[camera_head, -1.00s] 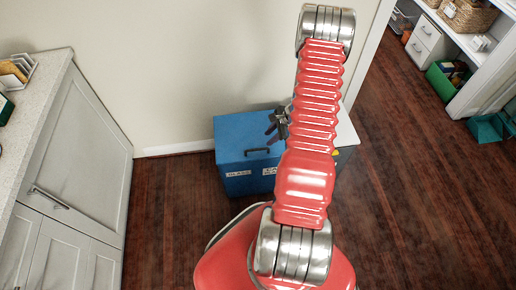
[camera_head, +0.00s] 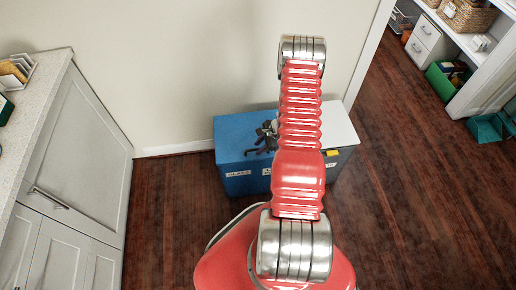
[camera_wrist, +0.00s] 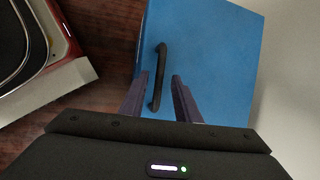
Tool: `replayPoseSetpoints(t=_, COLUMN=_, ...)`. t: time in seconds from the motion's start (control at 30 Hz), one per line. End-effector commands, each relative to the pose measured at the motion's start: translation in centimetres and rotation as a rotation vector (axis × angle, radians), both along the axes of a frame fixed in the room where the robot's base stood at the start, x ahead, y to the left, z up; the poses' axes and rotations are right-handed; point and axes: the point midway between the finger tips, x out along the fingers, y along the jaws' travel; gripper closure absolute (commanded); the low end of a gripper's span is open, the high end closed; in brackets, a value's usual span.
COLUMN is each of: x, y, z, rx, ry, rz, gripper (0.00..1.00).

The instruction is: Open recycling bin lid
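The recycling bin (camera_head: 237,168) is a box against the wall, with a blue lid (camera_head: 230,129) on its left part and a white lid (camera_head: 340,122) on its right part. The blue lid lies shut. Its black bar handle (camera_wrist: 159,78) shows in the wrist view on the blue surface (camera_wrist: 215,55). My gripper (camera_head: 262,146) is over the blue lid, near the front edge. In the wrist view my gripper (camera_wrist: 155,90) is open, with one finger on each side of the handle's lower end. I cannot tell whether the fingers touch it. My arm hides part of the bin.
A grey cabinet (camera_head: 75,165) with a pale worktop stands at the left. A doorway at the right shows shelves with baskets (camera_head: 468,15) and a green crate (camera_head: 447,80) on the floor. The wooden floor (camera_head: 165,200) left of the bin is clear.

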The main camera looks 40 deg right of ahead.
Motion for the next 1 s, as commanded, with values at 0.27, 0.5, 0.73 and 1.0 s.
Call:
replayPoseSetpoints(t=0.27, x=0.11, y=0.06, z=-0.25, rx=0.0, ry=0.0, rz=0.001, gripper=0.71)
replayPoseSetpoints(t=0.5, x=0.1, y=0.07, z=-0.24, rx=0.0, ry=0.0, rz=0.001, gripper=0.83)
replayPoseSetpoints(t=0.73, x=0.13, y=0.05, z=-0.22, rx=0.0, ry=0.0, rz=0.001, gripper=0.99)
replayPoseSetpoints(t=1.0, x=0.18, y=0.0, z=-0.18, rx=-0.001, ry=-0.002, rz=0.0, gripper=1.0)
